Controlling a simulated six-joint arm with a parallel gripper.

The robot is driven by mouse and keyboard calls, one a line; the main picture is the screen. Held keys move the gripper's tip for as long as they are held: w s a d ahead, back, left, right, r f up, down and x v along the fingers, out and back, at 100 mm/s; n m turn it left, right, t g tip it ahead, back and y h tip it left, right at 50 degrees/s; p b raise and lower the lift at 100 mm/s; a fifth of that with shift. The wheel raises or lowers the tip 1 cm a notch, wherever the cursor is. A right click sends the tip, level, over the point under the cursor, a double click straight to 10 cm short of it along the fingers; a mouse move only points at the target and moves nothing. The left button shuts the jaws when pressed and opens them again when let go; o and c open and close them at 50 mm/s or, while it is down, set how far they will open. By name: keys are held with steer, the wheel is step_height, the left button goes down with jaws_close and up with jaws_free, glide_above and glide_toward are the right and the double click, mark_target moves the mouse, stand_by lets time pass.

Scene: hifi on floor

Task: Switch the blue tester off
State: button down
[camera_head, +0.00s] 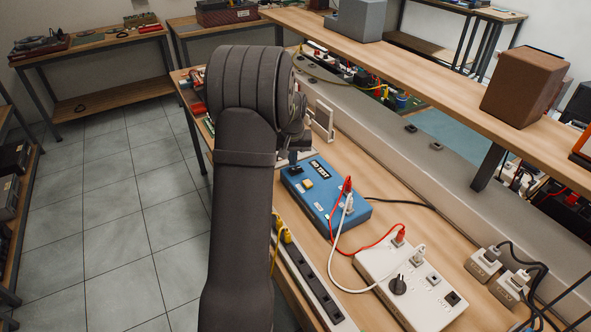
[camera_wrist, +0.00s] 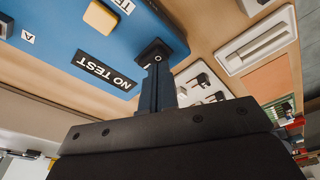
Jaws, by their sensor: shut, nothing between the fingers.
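The blue tester (camera_head: 345,223) lies on the wooden bench, with a yellow-orange button (camera_head: 308,184), a black switch (camera_head: 295,170) and a "NO TEST" label (camera_head: 320,168). In the wrist view the tester (camera_wrist: 65,35) fills the upper left, with its black switch (camera_wrist: 155,50) at the corner beside the label. My gripper (camera_wrist: 155,66) is shut and empty, its fingertips at the black switch. They appear to touch or nearly touch it; I cannot tell which. The switch's position is unclear. In the head view my arm hides most of the gripper.
A red and a white lead run from the tester to a white box (camera_head: 375,263) with a black knob. A power strip (camera_head: 305,275) lies along the bench's front edge.

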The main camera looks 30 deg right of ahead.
mark_target(293, 169)
steer(key=shift+f, duration=0.9)
stand_by(0.4)
steer(key=shift+r, duration=3.55)
step_height(293, 169, down, 7)
steer(key=shift+r, duration=0.15)
